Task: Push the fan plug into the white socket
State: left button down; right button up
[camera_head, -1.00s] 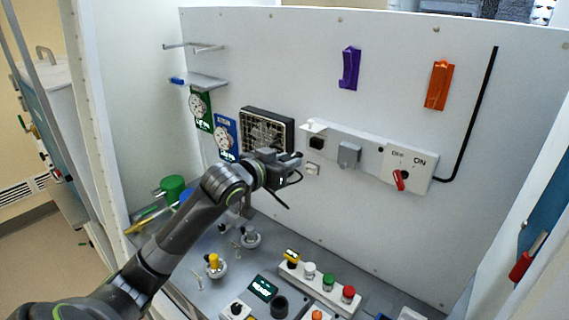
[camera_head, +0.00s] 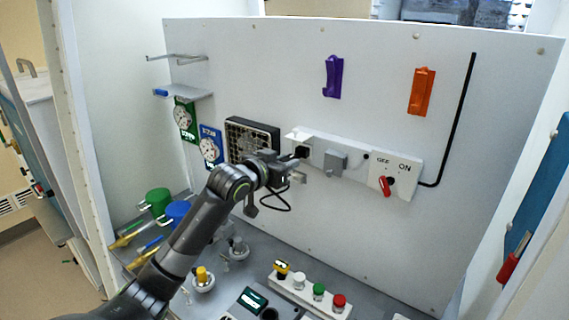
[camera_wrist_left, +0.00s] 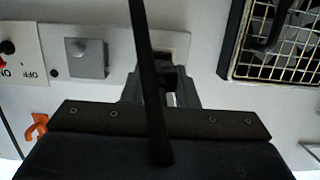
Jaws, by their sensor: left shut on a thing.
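The fan (camera_head: 251,139) is a dark square unit with a light grille, mounted on the pale back panel. The white socket (camera_head: 298,134) is at the left end of the white strip, with a dark face (camera_head: 303,152). My left gripper (camera_head: 294,163) is at this socket, just below and left of its dark face. In the left wrist view my left gripper (camera_wrist_left: 167,88) is shut on the dark fan plug (camera_wrist_left: 171,80), mostly hidden between the fingers. The black cord (camera_wrist_left: 148,70) crosses in front. I cannot tell whether the plug touches the socket. My right gripper is not in view.
Right of the socket are a grey covered box (camera_head: 335,161) and an OFF/ON panel with a red knob (camera_head: 386,186). Purple (camera_head: 333,77) and orange (camera_head: 421,92) holders are above. Green (camera_head: 158,202) and blue containers and a button strip (camera_head: 311,292) stand below.

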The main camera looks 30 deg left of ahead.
pick_arm(q)
jog(key=shift+p, duration=0.35)
dwell(0.8)
jog(key=shift+w+d+r, duration=0.1)
jog(key=shift+w, duration=0.55)
jog(key=shift+w+d+r, duration=0.1)
jog(key=shift+w, duration=0.55)
dwell(0.7)
jog(key=c, duration=1.1)
grip_release()
jog(key=shift+w+f, duration=0.15)
jog(key=shift+o, duration=0.2)
jog(key=shift+s+a+b, duration=0.1)
jog(key=shift+s+b, duration=0.45)
jog(key=shift+s, duration=0.15)
jog(key=b+v, duration=0.5)
jog(key=v, duration=1.1)
